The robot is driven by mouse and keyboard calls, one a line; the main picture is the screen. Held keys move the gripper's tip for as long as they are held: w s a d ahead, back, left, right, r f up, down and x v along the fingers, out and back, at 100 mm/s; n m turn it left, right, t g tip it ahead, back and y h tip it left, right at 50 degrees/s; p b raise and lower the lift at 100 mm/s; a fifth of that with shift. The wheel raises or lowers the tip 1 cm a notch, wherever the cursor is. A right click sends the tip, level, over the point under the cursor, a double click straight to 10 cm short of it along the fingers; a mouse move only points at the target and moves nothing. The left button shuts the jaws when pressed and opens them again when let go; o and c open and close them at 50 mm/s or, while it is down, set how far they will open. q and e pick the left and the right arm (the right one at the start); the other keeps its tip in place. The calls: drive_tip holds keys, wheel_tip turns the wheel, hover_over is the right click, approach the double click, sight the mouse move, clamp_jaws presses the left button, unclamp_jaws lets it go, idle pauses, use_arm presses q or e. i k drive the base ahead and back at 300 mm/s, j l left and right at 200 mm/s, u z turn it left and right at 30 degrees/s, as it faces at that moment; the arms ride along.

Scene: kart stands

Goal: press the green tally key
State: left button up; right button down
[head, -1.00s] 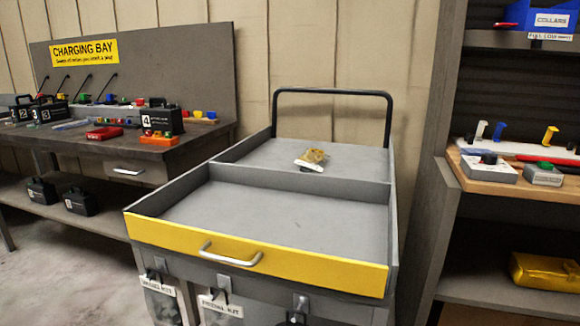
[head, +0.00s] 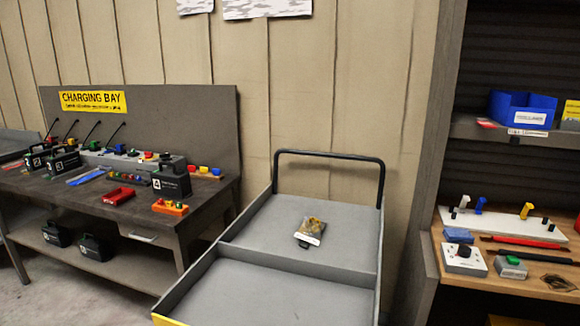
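A small grey box with a green top (head: 512,265) sits on the wooden bench at the right of the head view. The green top looks like the tally key, but its label is too small to read. A white box with a black knob (head: 464,260) stands just left of it. Neither of my grippers is in view, and nothing is touching the green top.
The wooden bench (head: 451,285) also holds red and black bars (head: 526,242) and a white hook rack (head: 500,225). A grey cart (head: 300,295) carrying a small bag (head: 311,230) stands in the middle. The charging bench (head: 85,205) is at left.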

sight(514, 260)
drive_tip(key=z, duration=1.35)
